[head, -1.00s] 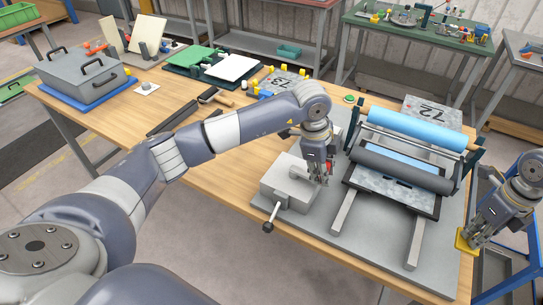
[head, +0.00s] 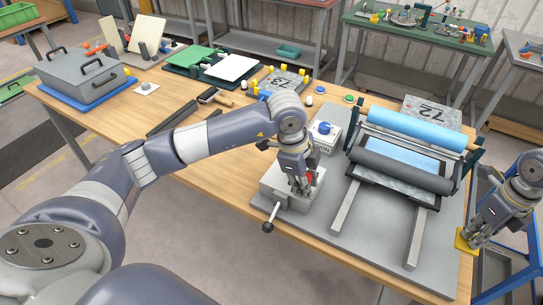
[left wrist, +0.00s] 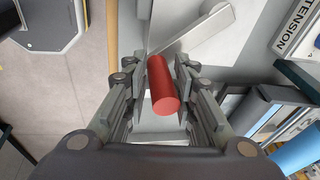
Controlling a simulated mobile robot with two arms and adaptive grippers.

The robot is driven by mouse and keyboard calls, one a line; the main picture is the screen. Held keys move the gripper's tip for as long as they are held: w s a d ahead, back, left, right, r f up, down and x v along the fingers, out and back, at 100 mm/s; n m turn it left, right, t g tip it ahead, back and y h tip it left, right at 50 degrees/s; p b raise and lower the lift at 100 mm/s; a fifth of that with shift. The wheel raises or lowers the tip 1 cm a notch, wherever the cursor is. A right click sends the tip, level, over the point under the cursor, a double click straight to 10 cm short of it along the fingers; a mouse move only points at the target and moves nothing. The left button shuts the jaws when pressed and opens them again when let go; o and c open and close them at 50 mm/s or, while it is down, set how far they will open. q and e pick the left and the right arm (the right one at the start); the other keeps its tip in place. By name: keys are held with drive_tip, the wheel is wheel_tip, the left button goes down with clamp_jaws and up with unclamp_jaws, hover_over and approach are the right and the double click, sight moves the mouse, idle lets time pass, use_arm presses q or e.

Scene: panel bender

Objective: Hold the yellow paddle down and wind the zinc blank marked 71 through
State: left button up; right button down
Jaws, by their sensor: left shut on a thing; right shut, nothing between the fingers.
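My left gripper (head: 303,186) is shut on the red crank handle (left wrist: 163,88), above the grey box at the table's front edge. The grey crank arm (left wrist: 205,35) runs from beneath the handle in the left wrist view. My right gripper (head: 474,234) is shut and empty, its tips down at the yellow paddle (head: 461,241) at the right edge; exact contact is hard to see. A mottled zinc blank (head: 383,187) lies under the dark roller (head: 400,170) in the roller frame. Its number is not readable, and the roller hides part of it.
A blue roller (head: 415,131) lies behind the dark one. A tension box with a blue knob (head: 324,128) stands left of the rollers. Plates marked 72 (head: 432,111) and 73 (head: 283,80) lie farther back. Two grey rails (head: 343,218) extend toward the front.

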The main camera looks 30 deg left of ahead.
drive_tip(key=shift+s+f, duration=0.2)
drive_tip(key=shift+f, duration=0.1)
use_arm(q)
drive_tip(key=shift+s+a+f, duration=0.1)
drive_tip(key=shift+s+a, duration=0.35)
drive_tip(key=shift+a, duration=0.5)
drive_tip(key=shift+s+a+r, duration=0.1)
drive_tip(key=shift+s+a, duration=0.3)
drive_tip(key=shift+a, duration=0.5)
drive_tip(key=shift+s+a+f, duration=0.1)
drive_tip(key=shift+s+a, duration=0.35)
drive_tip(key=shift+a, duration=0.5)
use_arm(e)
drive_tip(key=shift+d, duration=0.1)
use_arm(q)
drive_tip(key=shift+w+a, duration=0.2)
drive_tip(key=shift+a, duration=0.8)
drive_tip(key=shift+w+a, duration=0.15)
drive_tip(key=shift+a, duration=0.85)
drive_tip(key=o, duration=0.6)
use_arm(e)
drive_tip(key=shift+w, duration=0.1)
use_arm(q)
drive_tip(key=shift+o, duration=0.2)
drive_tip(key=shift+s, duration=0.1)
wheel_tip(320, 180, up, 8)
use_arm(e)
drive_tip(key=shift+r, duration=0.1)
